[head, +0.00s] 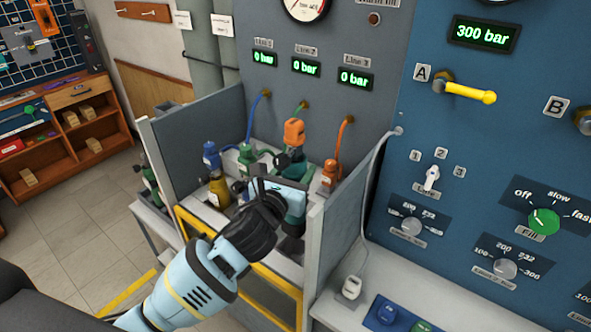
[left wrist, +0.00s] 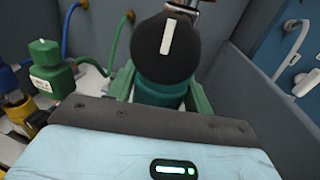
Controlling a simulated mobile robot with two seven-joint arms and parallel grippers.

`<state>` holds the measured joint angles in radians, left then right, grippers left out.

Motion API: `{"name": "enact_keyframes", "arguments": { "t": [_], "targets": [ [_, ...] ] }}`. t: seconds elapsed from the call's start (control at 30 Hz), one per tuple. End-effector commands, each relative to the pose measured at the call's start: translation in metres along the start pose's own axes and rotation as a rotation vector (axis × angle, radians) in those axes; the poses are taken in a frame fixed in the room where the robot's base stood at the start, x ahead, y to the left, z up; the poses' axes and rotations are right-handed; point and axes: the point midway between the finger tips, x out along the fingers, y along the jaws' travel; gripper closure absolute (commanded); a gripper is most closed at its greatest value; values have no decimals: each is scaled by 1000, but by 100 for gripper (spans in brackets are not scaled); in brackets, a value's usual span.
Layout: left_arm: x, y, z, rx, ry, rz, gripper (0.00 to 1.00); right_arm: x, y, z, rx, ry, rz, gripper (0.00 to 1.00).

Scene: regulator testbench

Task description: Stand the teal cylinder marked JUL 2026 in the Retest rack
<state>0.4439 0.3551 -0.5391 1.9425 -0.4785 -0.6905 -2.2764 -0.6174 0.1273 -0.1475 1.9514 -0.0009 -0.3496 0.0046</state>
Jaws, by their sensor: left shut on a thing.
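My left gripper (head: 282,193) reaches into the grey-walled bench bay and is shut on a teal cylinder (head: 293,204). The cylinder stands roughly upright and is partly hidden by the gripper. In the left wrist view the teal body (left wrist: 160,92) shows under a round black knob with a white bar, between green side pieces. I cannot read a JUL 2026 mark. An orange fitting (head: 294,131) shows above the cylinder; I cannot tell whether it is joined to it. No rack labelled Retest can be made out. My right gripper is not in view.
In the bay stand a yellow cylinder with a blue top (head: 213,178), a green fitting (head: 246,157) and an orange-topped item (head: 331,174), with hoses behind. Grey side walls (head: 334,215) enclose the bay. A wooden shelf (head: 60,135) is far left; the floor before it is clear.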

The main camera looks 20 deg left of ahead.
Motion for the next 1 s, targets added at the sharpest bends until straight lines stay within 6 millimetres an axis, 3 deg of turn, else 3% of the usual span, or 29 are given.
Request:
{"name": "enact_keyframes", "arguments": {
  "t": [0.17, 0.6, 0.8, 1.0],
  "targets": [
    [-22, 0, -11, -15, -8, 4, 81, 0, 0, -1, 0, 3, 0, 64],
    [-112, 16, -45, -32, -13, 63, 81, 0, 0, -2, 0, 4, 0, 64],
    [-148, 27, -51, -18, -11, 96, 81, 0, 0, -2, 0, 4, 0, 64],
    [-170, 33, -53, -3, -9, 116, 81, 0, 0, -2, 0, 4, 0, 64]
  ]
}}
